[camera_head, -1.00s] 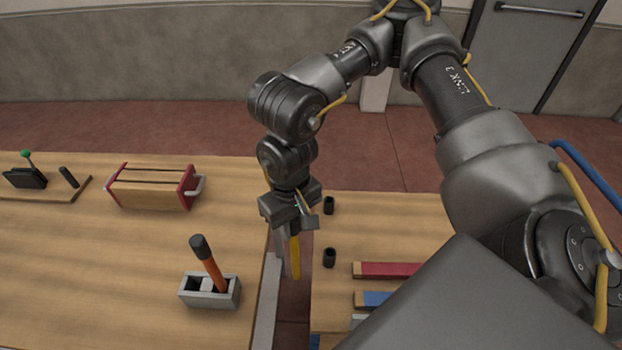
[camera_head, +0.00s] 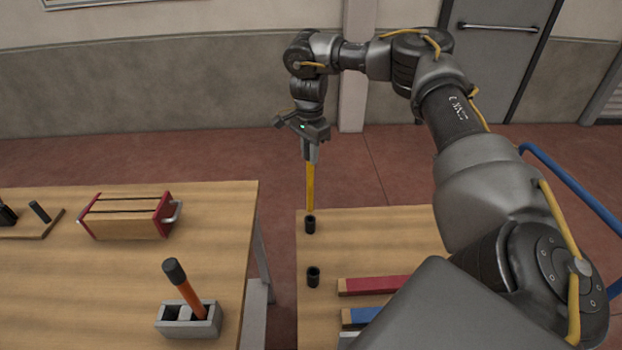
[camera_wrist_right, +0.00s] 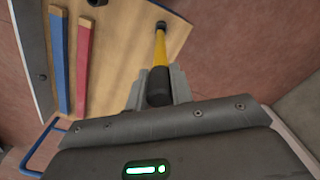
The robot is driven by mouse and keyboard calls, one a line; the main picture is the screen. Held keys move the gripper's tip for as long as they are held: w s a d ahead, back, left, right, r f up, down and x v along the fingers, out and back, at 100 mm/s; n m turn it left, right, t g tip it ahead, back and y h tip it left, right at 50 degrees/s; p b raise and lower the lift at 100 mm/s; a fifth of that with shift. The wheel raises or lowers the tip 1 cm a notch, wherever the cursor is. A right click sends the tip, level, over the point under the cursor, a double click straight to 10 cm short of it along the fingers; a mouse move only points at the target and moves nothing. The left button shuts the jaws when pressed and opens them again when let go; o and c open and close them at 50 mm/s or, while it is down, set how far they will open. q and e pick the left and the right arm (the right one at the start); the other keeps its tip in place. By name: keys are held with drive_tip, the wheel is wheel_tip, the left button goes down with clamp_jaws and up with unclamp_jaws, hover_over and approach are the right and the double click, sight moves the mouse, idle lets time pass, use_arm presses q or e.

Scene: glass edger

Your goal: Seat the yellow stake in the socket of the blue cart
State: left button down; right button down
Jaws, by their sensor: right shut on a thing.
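My right gripper (camera_head: 310,152) is shut on the yellow stake (camera_head: 310,188), which hangs nearly upright below it. In the right wrist view, the stake's black upper end (camera_wrist_right: 158,85) sits between the fingers and its yellow shaft (camera_wrist_right: 160,48) runs to the far black socket. That far socket (camera_head: 310,226) stands near the left edge of the wooden deck of the blue cart (camera_head: 400,222). The stake's lower end meets the socket's rim in the picture; I cannot tell whether it has entered. A second black socket (camera_head: 313,278) stands nearer and is empty. My left gripper is out of view.
Red (camera_head: 375,285) and blue (camera_head: 362,317) bars lie on the cart deck. The cart's blue handle (camera_head: 570,190) is at the right. Across a gap, the wooden table (camera_head: 90,285) holds a red-ended box (camera_head: 128,216) and a grey block (camera_head: 188,320) with an orange-handled tool (camera_head: 184,288).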

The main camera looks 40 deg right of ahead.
sight(310, 180)
drive_tip(key=shift+w+d, duration=0.1)
drive_tip(key=shift+d, duration=0.15)
drive_tip(key=shift+w+f, duration=0.15)
drive_tip(key=shift+f, duration=0.1)
wheel_tip(310, 180, down, 5)
drive_tip(key=shift+f+b, duration=0.1)
drive_tip(key=shift+b, duration=0.2)
drive_tip(key=shift+f, duration=0.5)
wheel_tip(310, 180, down, 3)
drive_tip(key=shift+f+b, duration=0.15)
drive_tip(key=shift+b, duration=0.15)
drive_tip(key=shift+f, duration=0.15)
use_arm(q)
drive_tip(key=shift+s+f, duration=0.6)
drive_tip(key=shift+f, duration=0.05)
